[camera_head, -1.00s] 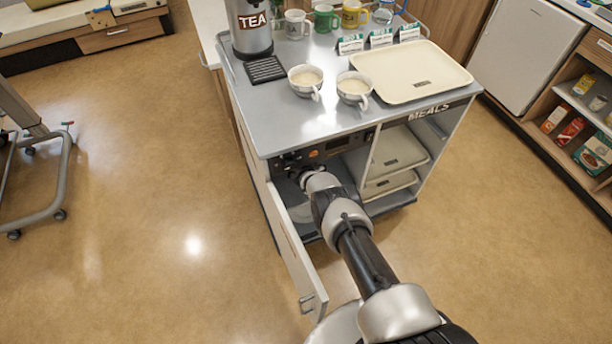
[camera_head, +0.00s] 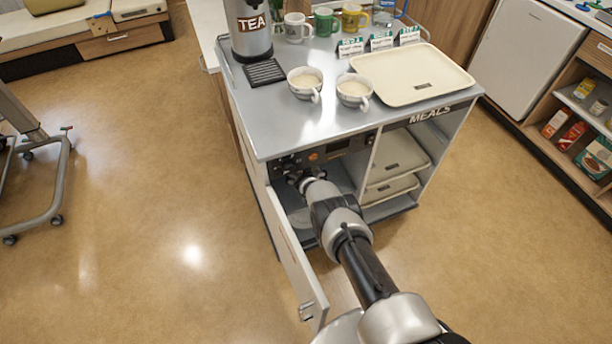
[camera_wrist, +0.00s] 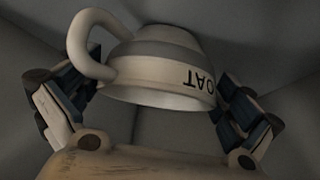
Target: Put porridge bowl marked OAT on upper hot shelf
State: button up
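The porridge bowl marked OAT (camera_wrist: 165,65) fills the middle of the wrist view, cream with a grey band and a loop handle on the left. Its lettering and rim appear upside down there. My gripper (camera_wrist: 158,100) has one finger on each side of the bowl, apparently shut on it. In the head view my gripper (camera_head: 296,176) is inside the left compartment of the meals trolley (camera_head: 300,128), below the control panel. The bowl is not clearly visible in that view, and its contact with a shelf cannot be told.
The compartment's door (camera_head: 297,262) stands open to the left of my arm. A pale round item (camera_head: 301,216) lies low inside. Two filled cups (camera_head: 305,88) and a cream tray (camera_head: 415,84) stand on top. Stored trays (camera_head: 400,158) are at right. Grey walls surround the bowl closely.

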jog(key=shift+r, duration=0.25)
jog(key=p+v, duration=0.4)
jog(key=p, duration=0.3)
jog(key=shift+w+r, duration=0.1)
jog(key=p+v, duration=0.8)
jog(key=p, duration=0.2)
dwell(0.4)
